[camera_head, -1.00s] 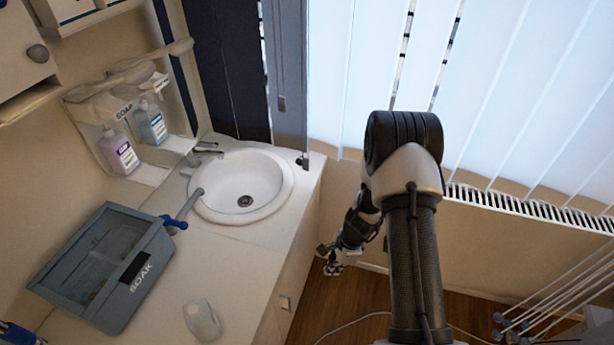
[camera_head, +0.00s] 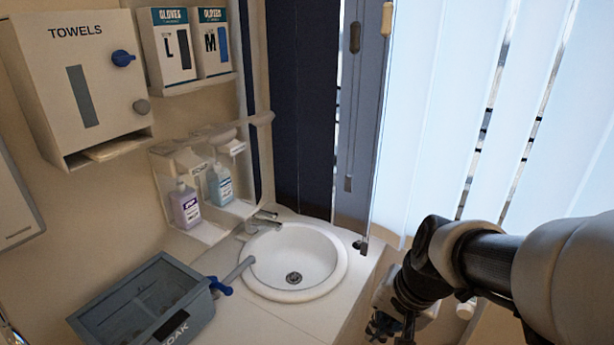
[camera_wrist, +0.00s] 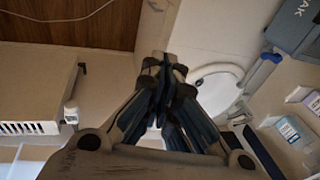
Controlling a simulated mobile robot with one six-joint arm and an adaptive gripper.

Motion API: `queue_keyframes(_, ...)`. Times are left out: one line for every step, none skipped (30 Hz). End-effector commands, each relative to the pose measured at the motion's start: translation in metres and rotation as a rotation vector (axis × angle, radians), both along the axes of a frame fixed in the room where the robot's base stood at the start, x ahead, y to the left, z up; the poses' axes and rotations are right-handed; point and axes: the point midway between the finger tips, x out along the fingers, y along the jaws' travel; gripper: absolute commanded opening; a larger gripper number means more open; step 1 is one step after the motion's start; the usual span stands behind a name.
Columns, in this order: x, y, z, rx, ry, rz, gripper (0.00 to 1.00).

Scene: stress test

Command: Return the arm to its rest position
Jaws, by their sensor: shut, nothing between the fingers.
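My arm reaches in from the right edge of the head view, bent at a dark joint beside the counter. My gripper (camera_head: 392,328) hangs at the lower right of the head view, right of the sink, and is partly cut off by the lower edge. In the wrist view my gripper (camera_wrist: 166,62) shows with its fingers together and nothing between them. It appears apart from the counter and sink.
A round white sink (camera_head: 293,262) is set in the counter (camera_head: 262,322). A grey soak box (camera_head: 150,305) stands left of it. Two soap bottles (camera_head: 186,206) sit on a wall shelf. A towel dispenser (camera_head: 85,85) hangs upper left. Blinds (camera_head: 440,120) and a radiator (camera_wrist: 30,128) are close by.

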Motion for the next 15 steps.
queue_keyframes(-0.016,0.002,0.012,-0.031,-0.037,0.059,0.00)
queue_keyframes(-0.025,0.003,0.017,-0.051,-0.052,0.096,0.00)
queue_keyframes(-0.038,0.003,0.024,-0.077,-0.070,0.143,0.00)
queue_keyframes(-0.047,0.003,0.028,-0.097,-0.087,0.174,0.00)
queue_keyframes(-0.057,0.002,0.032,-0.119,-0.099,0.209,0.00)
queue_keyframes(-0.070,0.002,0.036,-0.147,-0.118,0.250,0.00)
queue_keyframes(-0.079,0.001,0.039,-0.167,-0.132,0.280,0.00)
queue_keyframes(-0.087,0.000,0.041,-0.188,-0.144,0.308,0.00)
queue_keyframes(-0.098,-0.002,0.042,-0.215,-0.158,0.341,0.00)
queue_keyframes(-0.105,-0.003,0.043,-0.232,-0.168,0.364,0.00)
queue_keyframes(-0.112,-0.004,0.044,-0.250,-0.177,0.385,0.00)
queue_keyframes(-0.120,-0.006,0.044,-0.270,-0.187,0.409,0.00)
queue_keyframes(-0.124,-0.007,0.045,-0.284,-0.193,0.423,0.00)
queue_keyframes(-0.128,-0.008,0.045,-0.296,-0.198,0.437,0.00)
queue_keyframes(-0.133,-0.009,0.045,-0.308,-0.203,0.450,0.00)
